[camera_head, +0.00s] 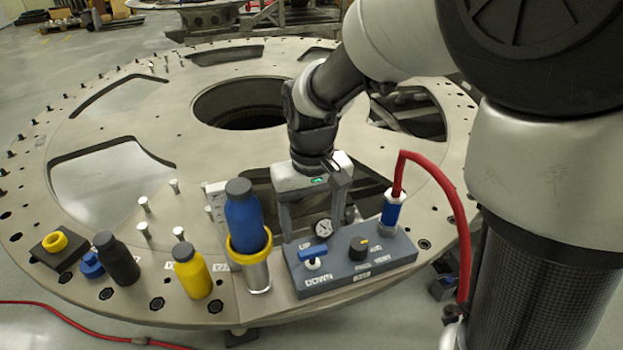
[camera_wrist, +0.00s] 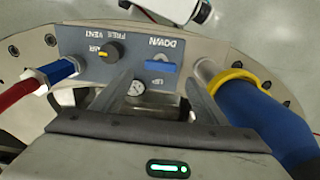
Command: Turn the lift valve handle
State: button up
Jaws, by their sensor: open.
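The grey-blue control box (camera_head: 385,262) stands at the front edge of the turret plate. The lift valve handle (camera_head: 313,252) is a blue lever on its left part, between the labels UP and DOWN. The handle also shows in the wrist view (camera_wrist: 160,68), just beyond the fingertips. My gripper (camera_head: 312,232) is behind the box, pointing down, open and empty. In the wrist view its two fingers (camera_wrist: 161,80) are spread, one on each side of the handle's line. I cannot tell whether they touch anything.
A blue bottle (camera_head: 245,222) stands in a yellow-ringed holder close left of the box. A black knob (camera_head: 358,248) and a red hose (camera_head: 462,225) with blue fitting (camera_head: 391,208) are at its right. Yellow (camera_head: 192,272) and black (camera_head: 117,260) bottles stand further left.

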aim_at(312, 248)
notch_tip(312, 248, up, 12)
jog(key=p, duration=0.1)
dwell(0.4)
jog(key=s+d+r+m+t+p, duration=0.3)
jog(key=s+d+r+t+p, duration=0.2)
jog(key=s+d+r+p, duration=0.2)
jog(key=s+d+r, duration=0.2)
jog(key=s+d, duration=0.2)
jog(key=shift+s+r+t, duration=0.25)
jog(key=shift+t, duration=0.05)
jog(key=shift+d, duration=0.1)
dwell(0.9)
